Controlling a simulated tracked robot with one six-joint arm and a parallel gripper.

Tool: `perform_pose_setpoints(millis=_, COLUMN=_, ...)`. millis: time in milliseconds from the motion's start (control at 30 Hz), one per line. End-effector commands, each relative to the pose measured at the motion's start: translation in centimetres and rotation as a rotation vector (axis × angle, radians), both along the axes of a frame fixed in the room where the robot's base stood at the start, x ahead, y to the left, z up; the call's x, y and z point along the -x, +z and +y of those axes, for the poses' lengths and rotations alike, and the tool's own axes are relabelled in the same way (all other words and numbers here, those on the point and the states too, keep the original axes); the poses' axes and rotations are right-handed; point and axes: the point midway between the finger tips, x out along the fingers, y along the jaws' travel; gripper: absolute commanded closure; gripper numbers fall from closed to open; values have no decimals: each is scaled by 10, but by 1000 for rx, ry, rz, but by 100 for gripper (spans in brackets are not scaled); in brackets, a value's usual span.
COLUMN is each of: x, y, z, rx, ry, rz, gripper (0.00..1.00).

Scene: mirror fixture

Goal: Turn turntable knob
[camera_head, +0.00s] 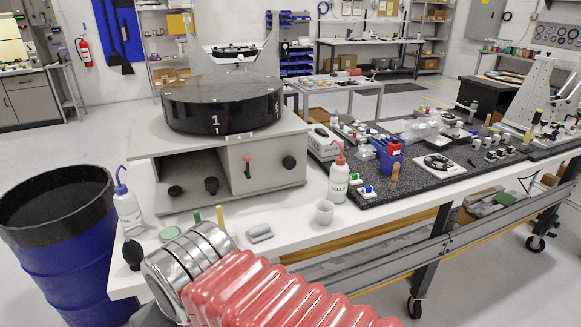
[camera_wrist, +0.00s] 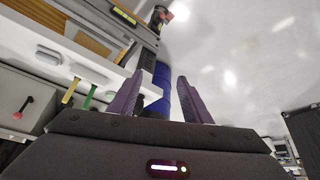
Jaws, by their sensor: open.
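The turntable is a thick black disc (camera_head: 222,103) with white numbers, on a grey base (camera_head: 170,146) at the left of the white bench. In the wrist view, a red-tipped control (camera_wrist: 19,113) on a grey panel shows at the far left. My gripper (camera_wrist: 160,76) has two purple fingers apart with nothing held, to the right of that panel. I cannot make out its fingers in the head view.
A blue bin (camera_head: 57,250) with a black rim stands left of the bench. A purple-capped bottle (camera_head: 128,209), a red-capped bottle (camera_head: 339,180), a small white cup (camera_head: 324,212) and a grey piece (camera_head: 259,233) stand near the turntable. Tools crowd the speckled slab at right.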

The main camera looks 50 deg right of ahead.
Motion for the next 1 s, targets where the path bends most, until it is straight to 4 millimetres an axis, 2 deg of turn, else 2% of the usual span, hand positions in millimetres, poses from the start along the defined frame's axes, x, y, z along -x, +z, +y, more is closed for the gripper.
perform_pose_setpoints(millis=100, x=-20, y=1, z=-22, rx=58, ry=21, rz=-32, gripper=47)
perform_pose_setpoints(millis=267, x=-62, y=5, z=-67, rx=208, ry=83, rz=-102, gripper=46)
perform_pose_setpoints(millis=400, x=-100, y=8, z=-117, rx=379, ry=158, rz=-155, gripper=46)
perform_pose_setpoints(millis=600, x=-141, y=11, z=-191, rx=637, ry=277, rz=-196, gripper=46)
perform_pose_setpoints(millis=833, x=-169, y=9, z=-277, rx=931, ry=421, rz=-202, gripper=46)
perform_pose_setpoints(millis=1000, x=-176, y=3, z=-338, rx=1151, ry=534, rz=-178, gripper=46)
